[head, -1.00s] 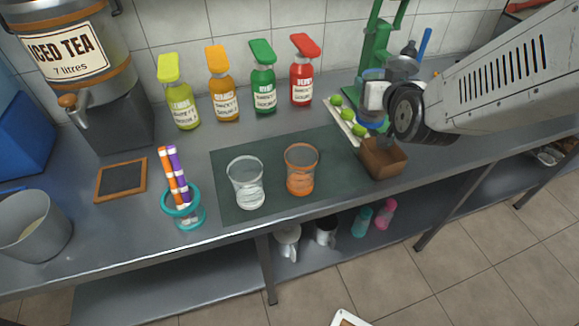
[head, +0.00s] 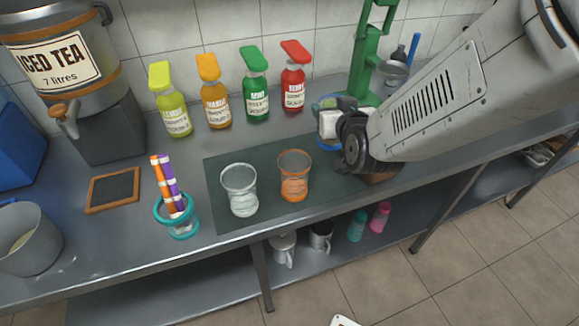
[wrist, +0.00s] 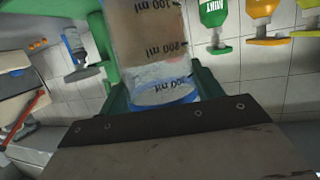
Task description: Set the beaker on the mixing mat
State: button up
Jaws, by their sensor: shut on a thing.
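The mixing mat is a dark green mat (head: 225,215) on the steel counter in the head view. My gripper (head: 328,124) is beside the mat's back right part, shut on a blue-rimmed beaker (head: 327,147). My wrist hides much of this beaker there. In the wrist view, which is upside down, the held beaker (wrist: 150,45) shows printed ml marks, a blue rim and a brownish lower part. It looks roughly upright. I cannot tell its exact height above the counter.
A clear beaker (head: 241,190) and an orange-rimmed beaker (head: 294,176) stand on the mat. Several syrup bottles (head: 213,104) line the back. A green press (head: 366,55) stands behind my arm. A teal holder with tubes (head: 177,215) is left of the mat.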

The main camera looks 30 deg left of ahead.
aim_at(333, 147)
notch_tip(333, 147, down, 10)
dwell(0.6)
jog(key=shift+f, duration=0.15)
jog(key=o, duration=1.4)
jog(key=shift+r, duration=0.2)
jog(key=v, duration=1.2)
